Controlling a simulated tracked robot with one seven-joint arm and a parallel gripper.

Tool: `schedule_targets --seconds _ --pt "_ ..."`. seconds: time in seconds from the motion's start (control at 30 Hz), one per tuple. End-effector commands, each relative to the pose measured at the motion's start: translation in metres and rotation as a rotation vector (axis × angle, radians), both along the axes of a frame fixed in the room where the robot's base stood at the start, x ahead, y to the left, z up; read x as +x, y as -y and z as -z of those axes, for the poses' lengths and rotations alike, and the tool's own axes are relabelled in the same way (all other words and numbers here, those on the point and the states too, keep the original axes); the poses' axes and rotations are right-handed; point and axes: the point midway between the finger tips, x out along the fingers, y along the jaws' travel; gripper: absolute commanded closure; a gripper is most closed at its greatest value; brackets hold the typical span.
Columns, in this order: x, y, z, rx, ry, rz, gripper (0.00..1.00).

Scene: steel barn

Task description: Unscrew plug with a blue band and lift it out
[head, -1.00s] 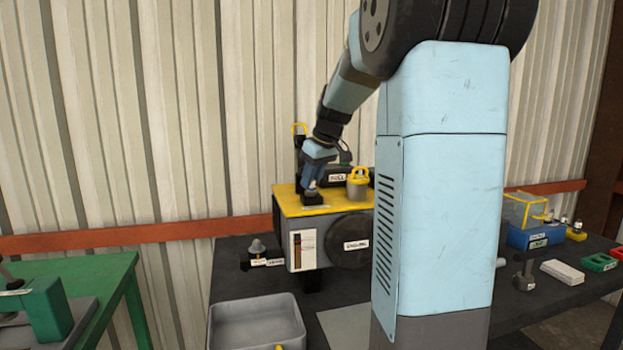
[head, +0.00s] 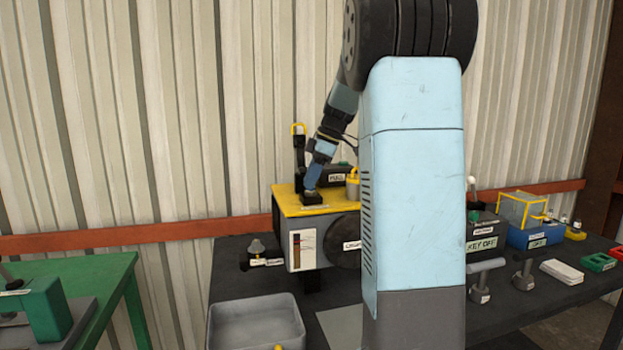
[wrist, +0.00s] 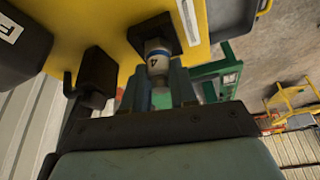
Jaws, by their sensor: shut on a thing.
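The plug with a blue band (wrist: 157,50) shows in the wrist view as a pale cylinder with a dark mark. Its far end is at a dark square seat (wrist: 153,28) on the yellow top plate (wrist: 120,22). My gripper (wrist: 160,85) is shut on the plug, with one finger on each side. In the head view my gripper (head: 311,186) points down at the black seat near the left part of the yellow top. There the plug is hidden by the fingers. I cannot tell how deep it sits in the seat.
A black lever with a yellow loop (head: 299,145) stands just behind my gripper. A yellow-topped canister (head: 352,184) stands to the right, partly behind my arm. A grey tray (head: 256,322) lies in front of the grey box. A KEY OFF box (head: 482,243) is farther right.

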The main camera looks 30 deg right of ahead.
Motion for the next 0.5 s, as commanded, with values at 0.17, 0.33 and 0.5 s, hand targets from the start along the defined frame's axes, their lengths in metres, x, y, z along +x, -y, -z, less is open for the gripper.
schedule_targets --seconds 0.17,0.33,0.5 --pt "-0.0003 -0.0002 0.0025 0.001 -0.005 -0.022 1.0" --pt "-0.0002 -0.0001 0.0019 0.001 -0.004 -0.02 0.63" --pt "-0.0001 0.0 0.001 0.0 -0.002 -0.018 0.46"
